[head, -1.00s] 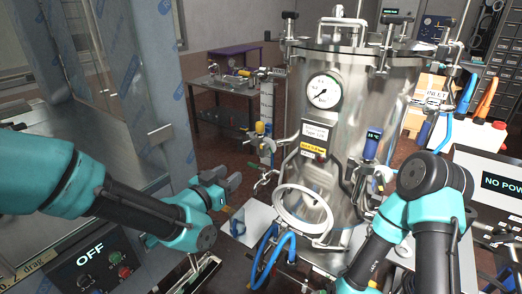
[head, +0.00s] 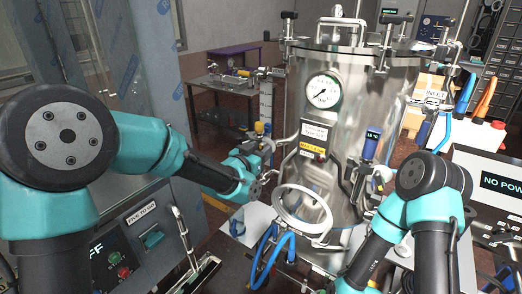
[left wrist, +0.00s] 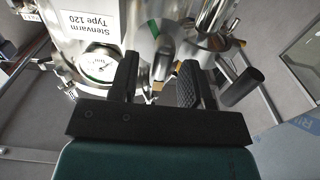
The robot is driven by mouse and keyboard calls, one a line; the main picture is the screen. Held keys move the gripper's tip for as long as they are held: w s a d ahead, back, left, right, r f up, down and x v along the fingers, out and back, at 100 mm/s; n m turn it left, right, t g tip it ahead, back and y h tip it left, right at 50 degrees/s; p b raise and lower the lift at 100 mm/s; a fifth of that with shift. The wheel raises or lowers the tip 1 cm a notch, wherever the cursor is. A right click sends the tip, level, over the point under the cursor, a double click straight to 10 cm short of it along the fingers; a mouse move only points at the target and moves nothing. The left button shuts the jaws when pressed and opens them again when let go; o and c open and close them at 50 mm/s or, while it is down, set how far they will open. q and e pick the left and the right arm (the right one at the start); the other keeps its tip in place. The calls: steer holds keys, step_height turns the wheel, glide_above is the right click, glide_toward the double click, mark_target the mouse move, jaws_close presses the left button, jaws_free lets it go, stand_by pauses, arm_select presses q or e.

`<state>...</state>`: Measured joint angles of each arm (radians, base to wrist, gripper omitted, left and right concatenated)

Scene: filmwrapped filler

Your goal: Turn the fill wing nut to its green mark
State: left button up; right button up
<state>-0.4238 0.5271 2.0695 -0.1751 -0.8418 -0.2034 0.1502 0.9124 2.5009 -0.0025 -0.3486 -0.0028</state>
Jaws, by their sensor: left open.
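My left gripper (head: 268,150) is at the pipework on the left side of a steel tank (head: 375,110). In the left wrist view its two dark fingers (left wrist: 158,78) are apart, with metal fittings and small brass-coloured parts (left wrist: 156,87) showing between and beyond them. I cannot tell whether the fingers touch any fitting. A yellow-topped fitting (head: 260,128) shows just above the gripper. I cannot pick out the fill wing nut or its green mark with certainty; the gripper hides part of the pipework. My right gripper is not in view.
A dark cylinder (left wrist: 241,88) stands beside the right finger.

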arm_select(q)
steer(key=shift+w+d, duration=0.15)
steer(key=shift+w, duration=0.1)
steer(key=shift+c, duration=0.3)
jaws_close()
